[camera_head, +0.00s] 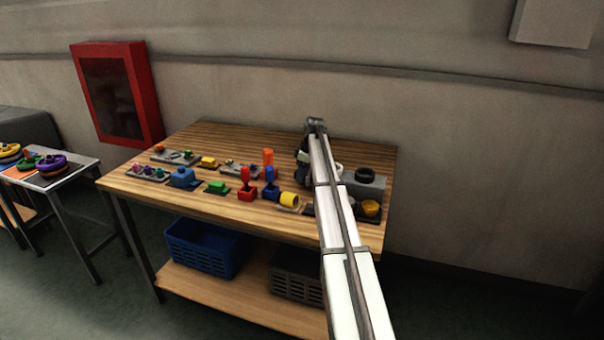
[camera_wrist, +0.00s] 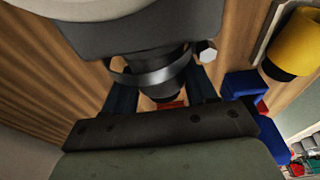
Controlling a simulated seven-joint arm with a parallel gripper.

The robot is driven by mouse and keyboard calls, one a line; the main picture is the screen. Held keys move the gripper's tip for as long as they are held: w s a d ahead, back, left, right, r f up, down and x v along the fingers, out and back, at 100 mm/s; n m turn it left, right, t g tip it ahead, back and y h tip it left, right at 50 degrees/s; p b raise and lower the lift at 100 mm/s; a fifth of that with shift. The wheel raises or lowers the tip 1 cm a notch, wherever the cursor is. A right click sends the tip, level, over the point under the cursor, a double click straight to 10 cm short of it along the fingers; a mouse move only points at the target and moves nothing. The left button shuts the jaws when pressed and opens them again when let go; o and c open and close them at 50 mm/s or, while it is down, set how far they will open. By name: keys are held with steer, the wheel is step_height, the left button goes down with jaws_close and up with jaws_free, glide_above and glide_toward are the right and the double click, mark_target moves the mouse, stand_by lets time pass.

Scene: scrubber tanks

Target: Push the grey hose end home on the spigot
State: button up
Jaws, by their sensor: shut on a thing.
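In the wrist view, my gripper (camera_wrist: 162,88) has its two dark blue fingers on either side of a dark grey round hose end (camera_wrist: 168,66). It is shut on it. A lighter grey band loops around this piece. Just above it in the picture is a larger dark grey body (camera_wrist: 120,38) with a pale rounded top. I cannot make out the spigot, or whether the hose end is seated. In the head view, my gripper (camera_head: 303,160) is over the right part of the table, largely hidden by my arm. A grey block (camera_head: 372,188) with a black ring is to its right.
The wooden table (camera_head: 240,135) also carries red and blue stamp-like pieces, an orange cylinder (camera_head: 268,157), a yellow cylinder (camera_head: 290,199) and a yellow cup (camera_head: 371,208) close around my arm. The back left of the tabletop is clear. A red wall cabinet (camera_head: 118,92) hangs behind.

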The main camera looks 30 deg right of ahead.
steer(key=shift+s+d, duration=0.15)
steer(key=shift+s+d, duration=0.15)
steer(key=shift+c, duration=0.6)
steer(key=o, duration=1.4)
steer(key=shift+o, duration=0.2)
